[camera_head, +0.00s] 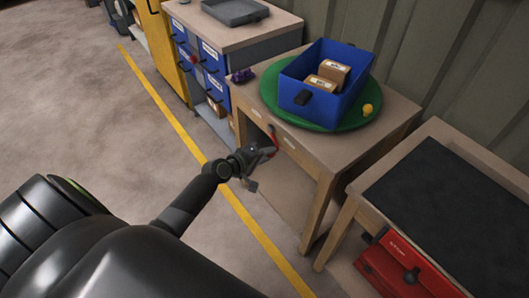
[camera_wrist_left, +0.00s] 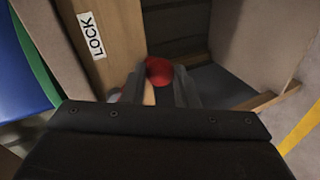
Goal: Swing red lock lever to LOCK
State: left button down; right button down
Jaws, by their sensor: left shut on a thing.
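The red lock lever (camera_head: 273,135) is on the front edge of the small wooden table, partly hidden by my gripper in the head view. Its round red knob (camera_wrist_left: 159,71) shows between my fingers in the left wrist view. My left gripper (camera_head: 266,151) is shut on the lever in front of the table. A white LOCK label (camera_wrist_left: 90,36) is on the wooden edge, up and left of the knob in the wrist view. My right gripper is in neither view.
A blue bin (camera_head: 300,95) with small boxes stands on a green round turntable (camera_head: 350,121) on the wooden table (camera_head: 391,123). A yellow ball (camera_head: 367,109) lies at the turntable's edge. A bench with a dark mat (camera_head: 450,215) and a red toolbox (camera_head: 395,268) is at right. Open floor lies left.

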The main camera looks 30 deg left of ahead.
pick_arm(q)
jog(key=shift+s+d, duration=0.1)
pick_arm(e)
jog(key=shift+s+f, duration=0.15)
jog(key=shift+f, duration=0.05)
pick_arm(q)
jog(key=c, duration=1.1)
grip_release()
jog(key=shift+c, duration=0.2)
jog(key=p+v, duration=0.2)
jog(key=v, duration=1.5)
jog(key=shift+r, duration=0.15)
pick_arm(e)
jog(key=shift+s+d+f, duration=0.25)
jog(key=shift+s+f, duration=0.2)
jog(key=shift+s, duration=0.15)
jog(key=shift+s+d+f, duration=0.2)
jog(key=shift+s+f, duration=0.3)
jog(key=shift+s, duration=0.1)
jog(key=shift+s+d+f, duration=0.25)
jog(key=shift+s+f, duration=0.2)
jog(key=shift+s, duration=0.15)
pick_arm(q)
jog(key=shift+s, duration=0.1)
